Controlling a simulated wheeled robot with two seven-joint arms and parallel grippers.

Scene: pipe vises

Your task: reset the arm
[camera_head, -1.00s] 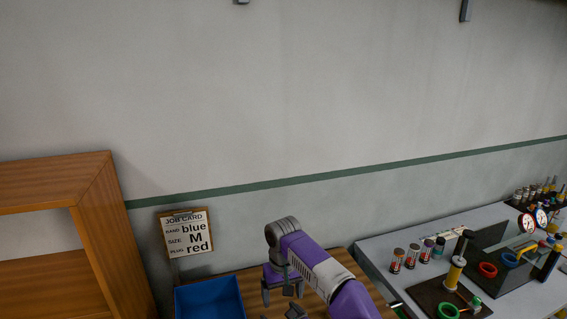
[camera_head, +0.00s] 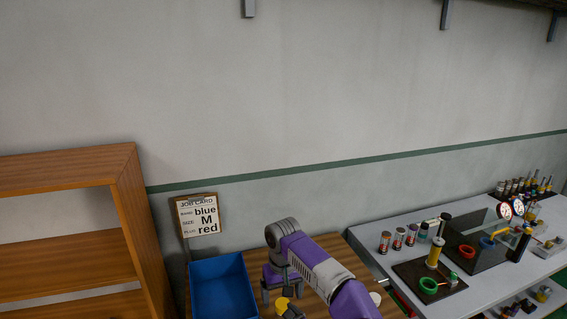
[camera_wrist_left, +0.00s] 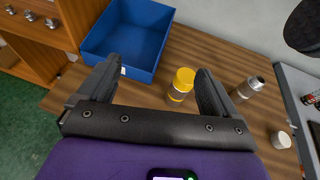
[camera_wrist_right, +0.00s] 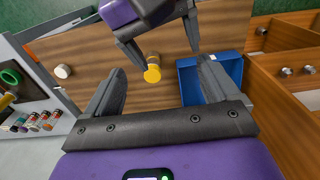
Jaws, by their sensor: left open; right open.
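My right gripper (camera_head: 283,290) is open and empty above the wooden table, on the purple arm from the lower right in the head view. Its open fingers also show in the right wrist view (camera_wrist_right: 160,70). My left gripper (camera_wrist_left: 160,70) is open in the left wrist view, with nothing between its fingers in its grip. It also shows at the top of the right wrist view (camera_wrist_right: 160,35). A yellow-capped cylinder (camera_wrist_left: 181,84) stands on the table below the grippers, apart from the fingers as far as I can tell. It shows partly in the head view (camera_head: 282,303).
A blue bin (camera_head: 222,285) is left of the right gripper, below the job card (camera_head: 198,215). A wooden shelf (camera_head: 125,200) stands at far left. A grey metal cylinder (camera_wrist_left: 250,87) and white cap (camera_wrist_left: 281,140) are on the table. A grey bench (camera_head: 385,222) with fixtures is right.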

